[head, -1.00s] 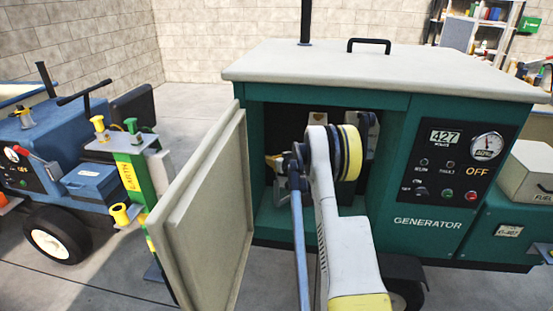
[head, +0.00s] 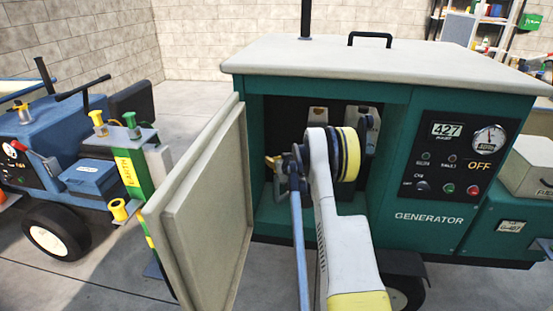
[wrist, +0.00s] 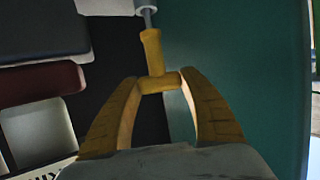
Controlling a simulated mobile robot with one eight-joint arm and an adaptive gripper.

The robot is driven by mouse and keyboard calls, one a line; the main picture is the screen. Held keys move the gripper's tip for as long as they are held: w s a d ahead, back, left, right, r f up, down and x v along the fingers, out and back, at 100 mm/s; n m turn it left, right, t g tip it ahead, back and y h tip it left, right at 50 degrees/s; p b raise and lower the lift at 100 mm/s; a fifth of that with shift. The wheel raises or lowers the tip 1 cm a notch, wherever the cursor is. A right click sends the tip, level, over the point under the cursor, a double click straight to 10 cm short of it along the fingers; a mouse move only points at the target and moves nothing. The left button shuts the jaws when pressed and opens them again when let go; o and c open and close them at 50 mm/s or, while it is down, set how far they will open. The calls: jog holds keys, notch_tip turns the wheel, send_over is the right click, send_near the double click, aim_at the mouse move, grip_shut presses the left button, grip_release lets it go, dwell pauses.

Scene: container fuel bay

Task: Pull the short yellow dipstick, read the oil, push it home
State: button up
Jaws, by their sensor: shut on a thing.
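A short yellow dipstick handle (wrist: 152,52), T-shaped, shows in the wrist view. Its crossbar sits between the fingertips of my gripper (wrist: 160,82), and the fingers are shut on it. Above the handle a grey metal rod or tube (wrist: 147,17) runs to the top edge; I cannot tell how far the stick is in it. In the head view my arm reaches into the open bay of the green generator (head: 395,185). A small yellow part shows at the bay's left side, but the arm largely hides the grip there. No oil mark is visible.
The beige bay door (head: 200,205) stands open left of my arm. The control panel (head: 463,160) is to the right of the bay. Inside, dark and red blocks (wrist: 40,84) lie left of the gripper, and a green wall (wrist: 245,70) is close on its right.

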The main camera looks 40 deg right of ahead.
jog(key=shift+f, duration=1)
jog(key=o, duration=1.2)
jog(key=v, duration=1.2)
